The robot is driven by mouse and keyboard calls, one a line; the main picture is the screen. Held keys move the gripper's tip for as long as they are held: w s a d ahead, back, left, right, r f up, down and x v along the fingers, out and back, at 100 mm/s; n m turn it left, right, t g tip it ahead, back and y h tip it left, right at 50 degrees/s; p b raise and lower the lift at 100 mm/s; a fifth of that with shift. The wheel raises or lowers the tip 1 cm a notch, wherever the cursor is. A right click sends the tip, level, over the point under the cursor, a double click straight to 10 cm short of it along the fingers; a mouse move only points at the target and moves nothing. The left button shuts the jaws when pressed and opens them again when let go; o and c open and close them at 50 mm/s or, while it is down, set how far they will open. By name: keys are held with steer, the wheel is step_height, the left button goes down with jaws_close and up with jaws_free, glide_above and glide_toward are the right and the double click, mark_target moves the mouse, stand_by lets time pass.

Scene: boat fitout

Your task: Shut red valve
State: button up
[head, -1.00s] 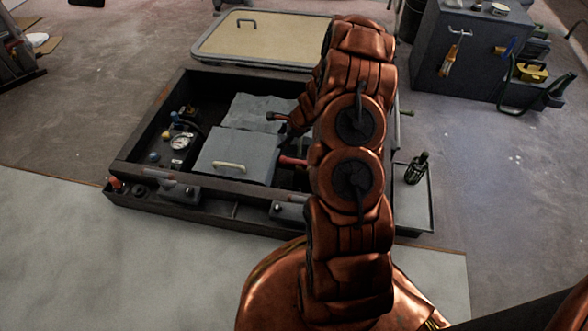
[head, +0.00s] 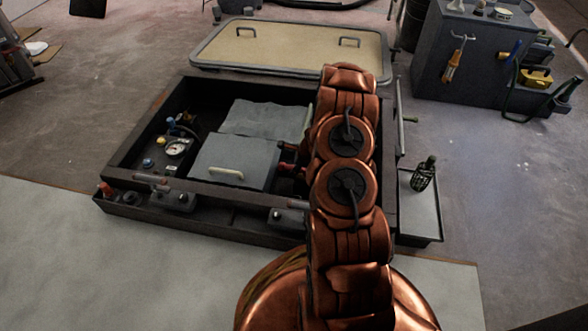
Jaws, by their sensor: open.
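A red part (head: 287,167) shows in the head view inside the dark open box, just right of the grey lidded case. A second small red part (head: 289,147) shows just above it. Both run behind my copper arm, so I cannot tell which is the valve or how its handle is turned. My arm reaches over the right side of the box, and my gripper is hidden behind it. I cannot see whether it touches anything.
The dark box (head: 245,216) also holds a grey case (head: 232,155), a grey cloth-like sheet (head: 262,117) and a gauge (head: 177,148) with coloured knobs. An orange-red knob (head: 105,190) is at its front left corner. A dark bottle (head: 424,174) stands on the right tray.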

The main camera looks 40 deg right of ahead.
steer(key=shift+w+f, duration=0.1)
steer(key=shift+f, duration=0.15)
jaws_close()
stand_by(0.3)
